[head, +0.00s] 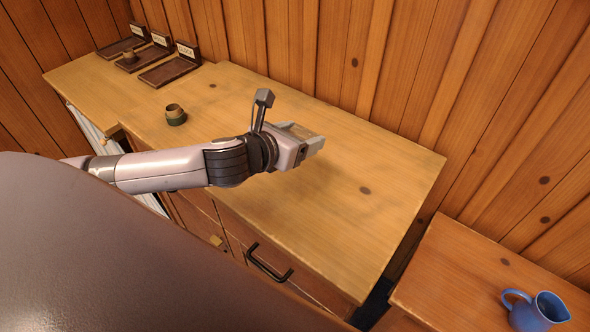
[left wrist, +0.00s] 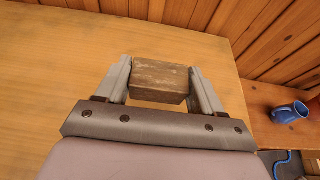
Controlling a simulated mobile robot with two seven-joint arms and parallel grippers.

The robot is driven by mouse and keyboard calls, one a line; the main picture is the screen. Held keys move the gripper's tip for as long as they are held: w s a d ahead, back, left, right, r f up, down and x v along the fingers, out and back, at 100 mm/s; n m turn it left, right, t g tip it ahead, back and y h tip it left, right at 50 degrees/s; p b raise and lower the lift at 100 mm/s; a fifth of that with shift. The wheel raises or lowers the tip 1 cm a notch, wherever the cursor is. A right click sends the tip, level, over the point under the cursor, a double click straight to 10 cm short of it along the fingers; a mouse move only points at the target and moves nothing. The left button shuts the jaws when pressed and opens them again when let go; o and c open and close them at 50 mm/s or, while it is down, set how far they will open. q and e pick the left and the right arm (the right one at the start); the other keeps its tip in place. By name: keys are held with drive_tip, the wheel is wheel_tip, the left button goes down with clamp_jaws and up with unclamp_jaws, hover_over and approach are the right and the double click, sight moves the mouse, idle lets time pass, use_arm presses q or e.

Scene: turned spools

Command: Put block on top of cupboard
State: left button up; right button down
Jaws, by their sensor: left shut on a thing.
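My left gripper (head: 306,142) is over the light wooden top of the cupboard (head: 400,170), which has a dark handle on its front. The gripper is shut on a brown wooden block (left wrist: 158,82). In the left wrist view the block sits between the two grey fingers, with the cupboard top behind and below it. In the head view only a small part of the block shows between the fingers. The gap between block and top is hard to judge. My right gripper is not in view.
A small dark green and brown spool (head: 176,115) stands on the top, left of my gripper. Labelled dark trays (head: 170,71) stand at the far left, one holding a small spool. A blue jug (head: 535,311) stands on a separate wooden surface at right. The top's right part is clear.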

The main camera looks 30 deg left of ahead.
sight(299, 187)
use_arm(q)
wheel_tip(299, 187, down, 12)
drive_tip(key=shift+f+b, duration=0.1)
drive_tip(key=shift+b, duration=1.05)
drive_tip(key=shift+f, duration=0.2)
drive_tip(key=o, duration=1)
drive_tip(key=shift+r, duration=0.1)
drive_tip(key=shift+s+r, duration=0.1)
drive_tip(key=shift+r, duration=0.05)
drive_tip(key=v, duration=1.1)
drive_tip(key=shift+s+a, duration=0.1)
drive_tip(key=shift+s, duration=0.3)
